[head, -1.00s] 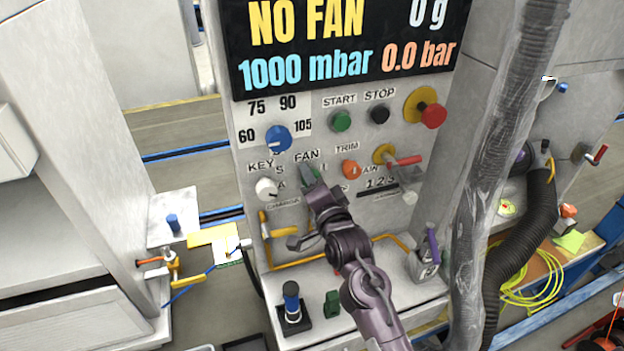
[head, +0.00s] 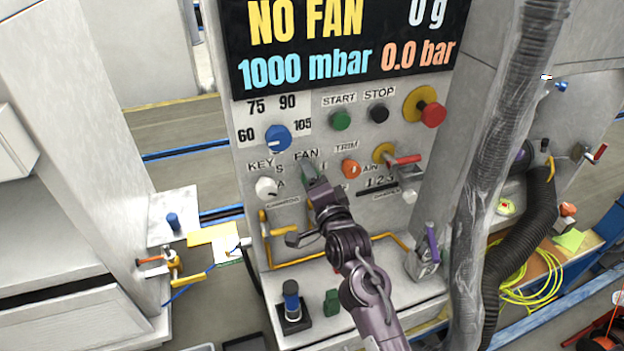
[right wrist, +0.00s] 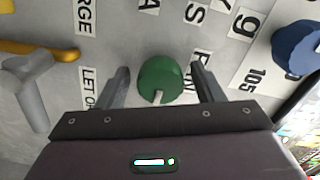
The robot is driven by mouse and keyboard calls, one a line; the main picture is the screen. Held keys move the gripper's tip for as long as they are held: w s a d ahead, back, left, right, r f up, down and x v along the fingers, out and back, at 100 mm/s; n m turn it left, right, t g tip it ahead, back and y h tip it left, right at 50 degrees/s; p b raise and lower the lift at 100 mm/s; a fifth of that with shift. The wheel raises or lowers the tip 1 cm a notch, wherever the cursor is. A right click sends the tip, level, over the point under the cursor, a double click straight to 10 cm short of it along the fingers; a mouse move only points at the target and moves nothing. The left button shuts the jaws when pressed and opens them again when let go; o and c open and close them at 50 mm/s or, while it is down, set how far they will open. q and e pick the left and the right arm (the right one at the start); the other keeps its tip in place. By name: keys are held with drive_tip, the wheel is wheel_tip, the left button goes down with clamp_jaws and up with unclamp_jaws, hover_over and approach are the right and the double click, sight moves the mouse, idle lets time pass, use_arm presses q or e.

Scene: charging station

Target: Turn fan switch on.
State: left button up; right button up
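The fan switch is a green round knob with a pale notch, below the FAN label on the grey panel; it shows in the head view (head: 308,172) and in the right wrist view (right wrist: 160,78). My right gripper (head: 313,182) is at the knob and partly hides it in the head view. In the right wrist view my right gripper (right wrist: 163,86) is open, with one finger on each side of the knob and visible gaps to it. The display (head: 345,45) above reads NO FAN. My left gripper is not in view.
A white key knob (head: 266,188) and a blue dial (head: 278,138) are left of the switch. An orange trim knob (head: 351,169) and a red-handled lever (head: 404,160) are to its right. Green (head: 341,121) and black (head: 379,114) buttons are above. A yellow rail (head: 385,237) runs below.

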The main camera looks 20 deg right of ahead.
drive_tip(key=shift+s+f, duration=0.1)
drive_tip(key=shift+s, duration=0.2)
drive_tip(key=s+b, duration=0.2)
drive_tip(key=s, duration=0.5)
drive_tip(key=shift+s+d, duration=0.1)
drive_tip(key=shift+s, duration=0.1)
